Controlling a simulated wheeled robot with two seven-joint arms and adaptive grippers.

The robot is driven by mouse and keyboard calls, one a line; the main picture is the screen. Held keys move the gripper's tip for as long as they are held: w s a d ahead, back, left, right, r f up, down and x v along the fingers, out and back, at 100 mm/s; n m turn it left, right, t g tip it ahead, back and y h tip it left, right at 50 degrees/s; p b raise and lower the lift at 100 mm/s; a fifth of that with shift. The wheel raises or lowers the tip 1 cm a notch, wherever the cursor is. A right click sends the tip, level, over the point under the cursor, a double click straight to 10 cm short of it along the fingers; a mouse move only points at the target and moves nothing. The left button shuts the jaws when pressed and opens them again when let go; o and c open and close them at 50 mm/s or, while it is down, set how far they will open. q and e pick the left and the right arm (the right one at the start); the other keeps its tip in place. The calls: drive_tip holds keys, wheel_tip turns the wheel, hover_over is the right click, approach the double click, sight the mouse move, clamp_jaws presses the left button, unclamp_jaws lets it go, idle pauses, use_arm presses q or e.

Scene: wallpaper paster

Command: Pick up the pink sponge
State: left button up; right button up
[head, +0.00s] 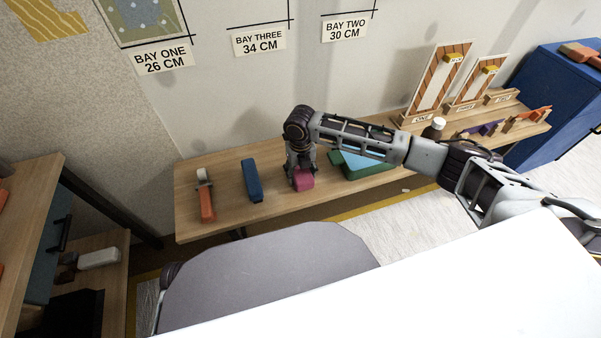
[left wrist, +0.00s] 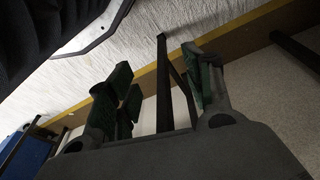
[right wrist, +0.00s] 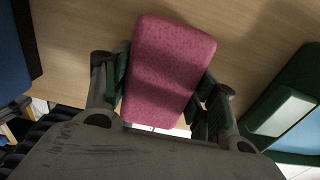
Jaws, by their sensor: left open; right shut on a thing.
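The pink sponge (head: 304,180) is a small block at the front edge of the wooden table in the head view. My right gripper (head: 297,176) reaches down onto it from above. In the right wrist view the sponge (right wrist: 168,72) lies between the two fingers of the right gripper (right wrist: 160,100), which is shut on it. I cannot tell whether the sponge is clear of the table top. My left gripper (left wrist: 165,90) is open and empty in the left wrist view, with floor and a table leg beyond it. It does not show in the head view.
On the wooden table (head: 230,211), a blue block (head: 252,180) and an orange-handled tool (head: 206,200) lie left of the sponge. A green tray (head: 362,168) lies close on the right. A dark bottle (head: 434,129) and wooden stands (head: 440,85) are farther right.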

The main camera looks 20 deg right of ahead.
sight(300, 170)
drive_tip(key=shift+r, duration=0.75)
wheel_tip(300, 170, up, 6)
drive_tip(key=shift+r+p, duration=0.15)
drive_tip(key=shift+p, duration=0.95)
use_arm(q)
drive_tip(key=shift+g, duration=0.3)
drive_tip(key=shift+s+a+f, duration=0.2)
drive_tip(key=shift+f, duration=0.65)
drive_tip(key=shift+s+a+f, duration=0.15)
drive_tip(key=shift+s+f, duration=0.05)
drive_tip(key=shift+f, duration=0.65)
drive_tip(key=shift+s+a+f, duration=0.2)
drive_tip(key=shift+f, duration=0.65)
use_arm(e)
drive_tip(key=shift+r, duration=1.05)
drive_tip(key=o, duration=0.5)
drive_tip(key=c, duration=0.5)
